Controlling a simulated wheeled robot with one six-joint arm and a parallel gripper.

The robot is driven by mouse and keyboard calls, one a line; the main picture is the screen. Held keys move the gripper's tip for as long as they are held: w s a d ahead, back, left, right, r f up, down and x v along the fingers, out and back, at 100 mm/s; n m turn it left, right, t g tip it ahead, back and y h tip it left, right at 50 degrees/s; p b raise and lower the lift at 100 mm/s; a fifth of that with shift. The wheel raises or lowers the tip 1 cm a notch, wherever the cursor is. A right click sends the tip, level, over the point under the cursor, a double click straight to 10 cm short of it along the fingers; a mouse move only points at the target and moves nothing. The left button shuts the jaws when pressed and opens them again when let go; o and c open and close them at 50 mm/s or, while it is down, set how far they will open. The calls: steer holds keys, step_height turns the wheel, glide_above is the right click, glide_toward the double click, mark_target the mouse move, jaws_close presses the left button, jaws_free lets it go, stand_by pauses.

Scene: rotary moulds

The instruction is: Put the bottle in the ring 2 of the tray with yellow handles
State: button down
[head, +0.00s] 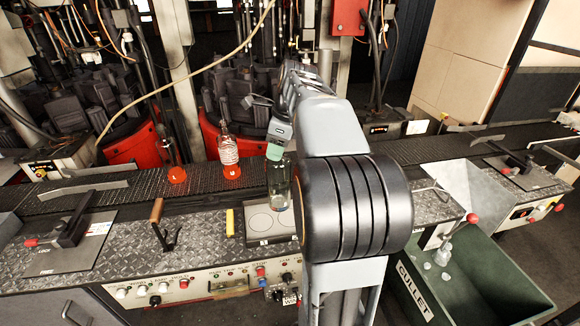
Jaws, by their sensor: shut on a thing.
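My gripper (276,151) is left of my arm, with a green pad showing, and is shut on a clear, dark-looking bottle (279,184). The bottle hangs upright below it, over the back right of a grey tray. The tray (240,234) lies on the metal counter and has a yellow handle (229,222) at its left end. Ring outlines show on its top; their numbers are too small to read. My arm hides the tray's right side. I cannot tell whether the bottle's base touches the tray.
Behind the tray runs a dark conveyor (105,190) carrying a glowing orange bottle (229,155) and a smaller orange piece (177,174). A wooden-handled tool (157,212) stands on the counter to the left. A green cullet bin (480,270) is at right.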

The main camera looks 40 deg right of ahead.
mark_target(288, 156)
steer(key=d+f, duration=0.1)
steer(key=f, duration=0.1)
steer(key=d+f, duration=0.2)
steer(key=shift+s+d, duration=0.15)
steer(key=shift+d+f, duration=0.15)
steer(key=shift+f, duration=0.75)
steer(key=shift+d+f, duration=0.1)
steer(key=shift+f, duration=0.9)
steer(key=c, duration=0.7)
jaws_free()
